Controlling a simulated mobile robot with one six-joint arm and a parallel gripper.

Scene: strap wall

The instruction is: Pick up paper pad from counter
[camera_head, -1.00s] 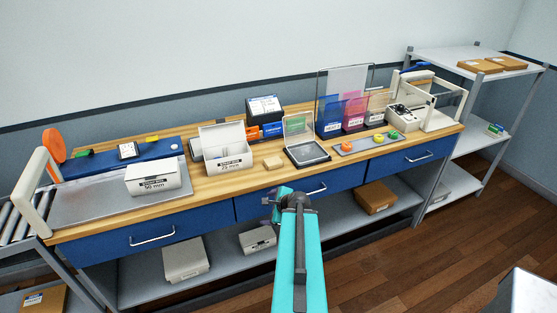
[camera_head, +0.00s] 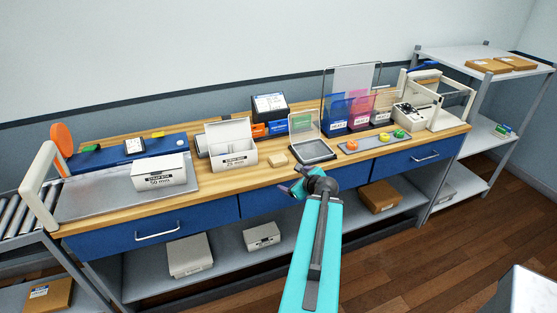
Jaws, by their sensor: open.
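A small tan block (camera_head: 278,160), which looks like the paper pad, lies flat on the wooden counter (camera_head: 245,183) near its front edge. It sits between the open white strap box and the clear-lidded case. My gripper (camera_head: 291,190) is open and empty, in front of the counter's front edge. In the picture it is just below and slightly right of the tan block, apart from it. My teal arm hides part of the drawer fronts and lower shelf.
An open white 25 mm strap box (camera_head: 230,146) stands left of the block. A clear-lidded case (camera_head: 314,149) stands right of it. A tray with coloured buttons (camera_head: 378,143) and a white 50 mm box (camera_head: 159,172) are farther off.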

